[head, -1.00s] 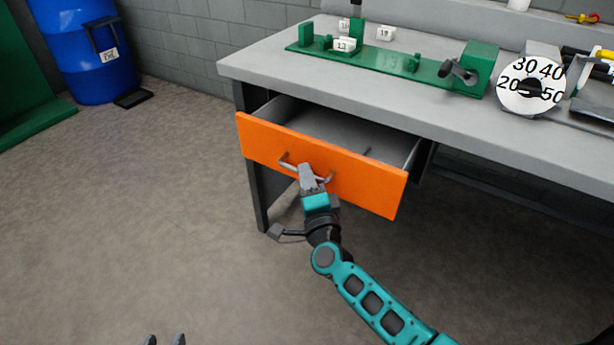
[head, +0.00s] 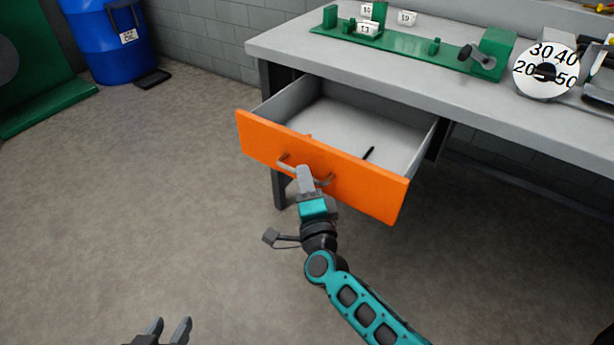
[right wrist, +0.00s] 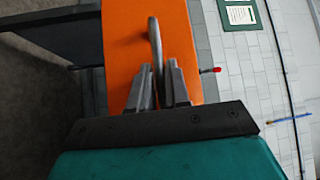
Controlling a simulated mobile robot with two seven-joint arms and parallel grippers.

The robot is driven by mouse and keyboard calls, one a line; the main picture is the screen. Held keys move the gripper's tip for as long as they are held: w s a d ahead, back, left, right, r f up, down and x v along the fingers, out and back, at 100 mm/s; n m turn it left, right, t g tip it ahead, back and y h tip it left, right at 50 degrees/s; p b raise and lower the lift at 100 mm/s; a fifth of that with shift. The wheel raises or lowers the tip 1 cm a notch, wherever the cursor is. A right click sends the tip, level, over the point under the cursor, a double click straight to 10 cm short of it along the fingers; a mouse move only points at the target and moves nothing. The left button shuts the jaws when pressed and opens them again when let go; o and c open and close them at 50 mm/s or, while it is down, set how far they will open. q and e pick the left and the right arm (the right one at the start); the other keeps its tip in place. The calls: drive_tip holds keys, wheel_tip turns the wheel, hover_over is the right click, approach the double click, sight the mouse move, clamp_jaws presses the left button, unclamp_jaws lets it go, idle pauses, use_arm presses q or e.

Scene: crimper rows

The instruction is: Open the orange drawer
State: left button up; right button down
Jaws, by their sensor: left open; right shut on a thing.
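The orange drawer (head: 350,180) stands pulled well out of the grey workbench, and its pale inside shows. A black pen-like item (head: 368,153) and a small orange item (head: 308,136) lie in it. My right gripper (head: 304,174) is shut on the drawer's metal handle (head: 324,182). The right wrist view shows the handle (right wrist: 155,45) between the two fingers, with the orange front (right wrist: 122,55) behind. My left gripper (head: 168,328) is open and empty, low over the floor at the bottom edge, away from the drawer.
The workbench top (head: 290,45) carries a green fixture (head: 400,45), small numbered tags and a white numbered dial (head: 545,72). A blue barrel (head: 105,40) stands at the back left. The floor (head: 130,200) left of the drawer is clear.

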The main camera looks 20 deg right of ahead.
idle(0.3)
use_arm(q)
drive_tip(key=shift+d, duration=0.1)
use_arm(e)
drive_tip(key=c, duration=1.2)
unclamp_jaws()
drive_tip(key=shift+o, duration=0.2)
use_arm(q)
drive_tip(key=shift+s, duration=0.15)
use_arm(e)
drive_tip(key=shift+s, duration=0.2)
